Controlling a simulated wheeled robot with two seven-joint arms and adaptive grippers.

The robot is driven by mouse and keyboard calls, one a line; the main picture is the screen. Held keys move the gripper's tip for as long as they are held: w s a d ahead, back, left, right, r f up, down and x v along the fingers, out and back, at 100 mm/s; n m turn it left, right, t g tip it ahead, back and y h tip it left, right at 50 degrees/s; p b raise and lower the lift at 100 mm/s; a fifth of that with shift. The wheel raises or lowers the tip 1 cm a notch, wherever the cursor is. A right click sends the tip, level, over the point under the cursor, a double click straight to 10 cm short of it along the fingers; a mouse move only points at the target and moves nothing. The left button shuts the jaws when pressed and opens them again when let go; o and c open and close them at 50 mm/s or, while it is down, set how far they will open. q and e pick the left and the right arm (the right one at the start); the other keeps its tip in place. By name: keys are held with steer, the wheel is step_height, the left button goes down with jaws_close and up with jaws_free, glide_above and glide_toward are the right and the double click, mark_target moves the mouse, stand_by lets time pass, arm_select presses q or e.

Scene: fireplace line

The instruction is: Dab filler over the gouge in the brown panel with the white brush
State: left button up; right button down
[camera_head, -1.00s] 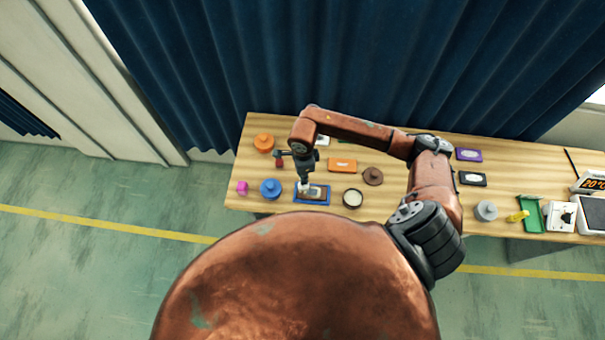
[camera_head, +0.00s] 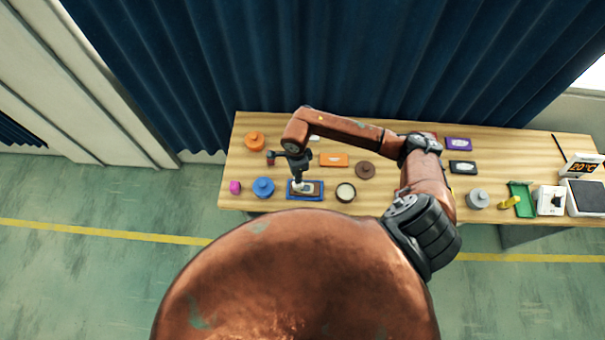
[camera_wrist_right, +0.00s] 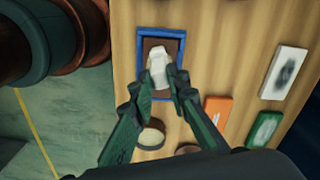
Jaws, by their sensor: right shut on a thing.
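The brown panel (camera_wrist_right: 152,43) lies in a blue frame (camera_wrist_right: 142,62) near the front left of the table; it also shows in the head view (camera_head: 318,188). My right gripper (camera_wrist_right: 163,82) is shut on the white brush (camera_wrist_right: 158,64), which is over the panel in the right wrist view. In the head view my right gripper (camera_head: 298,180) points down at the panel. I cannot tell whether the brush touches it. The gouge cannot be made out; the brush covers part of the panel. My left gripper is not in view.
A round dark-rimmed dish with pale contents (camera_head: 346,192) stands right of the panel, and a blue round lidded pot (camera_head: 263,187) left of it. An orange block (camera_head: 333,160) and a brown round piece (camera_head: 365,170) lie behind. A blue curtain (camera_head: 330,60) hangs behind the table.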

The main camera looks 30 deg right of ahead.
steer(key=shift+w+a, duration=0.2)
steer(key=shift+a, duration=0.2)
steer(key=shift+w+a+r, duration=0.1)
steer(key=shift+r, duration=0.15)
steer(key=r+p, duration=0.1)
steer(key=r, duration=0.3)
steer(key=shift+s+d+p, duration=0.2)
steer(key=shift+p, duration=0.2)
steer(key=shift+r+p, duration=0.8)
steer(key=shift+r, duration=1.05)
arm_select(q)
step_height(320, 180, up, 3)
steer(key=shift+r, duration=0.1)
arm_select(e)
steer(key=shift+a, duration=0.1)
steer(key=shift+w, duration=0.1)
